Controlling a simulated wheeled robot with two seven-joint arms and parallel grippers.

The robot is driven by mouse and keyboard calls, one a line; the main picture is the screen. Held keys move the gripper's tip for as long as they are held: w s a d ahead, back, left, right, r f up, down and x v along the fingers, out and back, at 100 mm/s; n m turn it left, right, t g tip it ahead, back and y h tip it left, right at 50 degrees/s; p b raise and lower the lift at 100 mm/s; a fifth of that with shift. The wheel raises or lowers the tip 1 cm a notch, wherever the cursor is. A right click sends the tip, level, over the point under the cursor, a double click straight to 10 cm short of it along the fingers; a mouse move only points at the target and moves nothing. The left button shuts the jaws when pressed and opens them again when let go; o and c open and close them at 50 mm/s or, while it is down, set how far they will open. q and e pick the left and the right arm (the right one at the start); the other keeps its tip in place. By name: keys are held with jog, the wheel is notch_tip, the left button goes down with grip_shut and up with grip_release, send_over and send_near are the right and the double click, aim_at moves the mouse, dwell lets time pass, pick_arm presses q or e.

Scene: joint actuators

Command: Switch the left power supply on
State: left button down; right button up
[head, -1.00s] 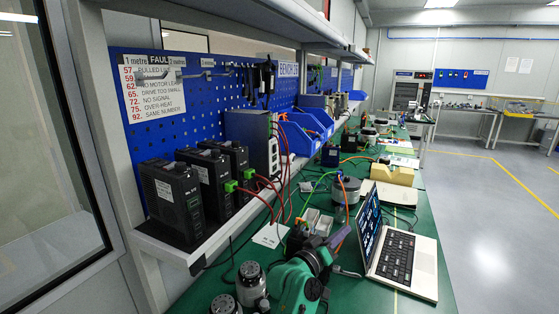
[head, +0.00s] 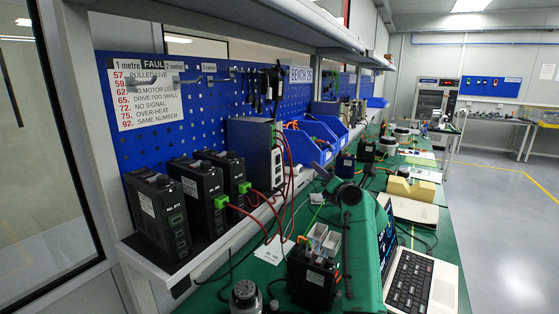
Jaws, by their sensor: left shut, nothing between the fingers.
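Three black box units stand in a row on the white shelf at the left: a left one (head: 158,215), a middle one (head: 197,195) and a right one (head: 226,178). They look like power supplies; a green connector with red wires sits on each of the two on the right. Their switches are too small to make out. My left gripper (head: 320,173) is shut and empty, at the end of the green arm right of the shelf, well apart from the units. My right gripper is out of view.
A grey box (head: 252,155) and blue bins (head: 304,143) stand farther along the shelf. Red wires hang to the green bench. A laptop (head: 418,280) lies open at right.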

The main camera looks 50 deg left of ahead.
pick_arm(q)
jog(key=p, duration=0.6)
send_near(280, 158)
jog(key=w+a, duration=0.3)
jog(key=a, duration=0.1)
jog(key=shift+w+a+r, duration=0.1)
jog(key=shift+a+r, duration=0.15)
dwell(1.2)
jog(key=shift+a+r+p, duration=0.1)
jog(key=shift+a+p, duration=0.15)
jog(key=shift+p, duration=0.4)
jog(key=shift+a, duration=0.15)
jog(key=shift+s+a+p, duration=0.25)
jog(key=shift+s+p, duration=0.1)
jog(key=shift+p, duration=0.05)
dwell(0.4)
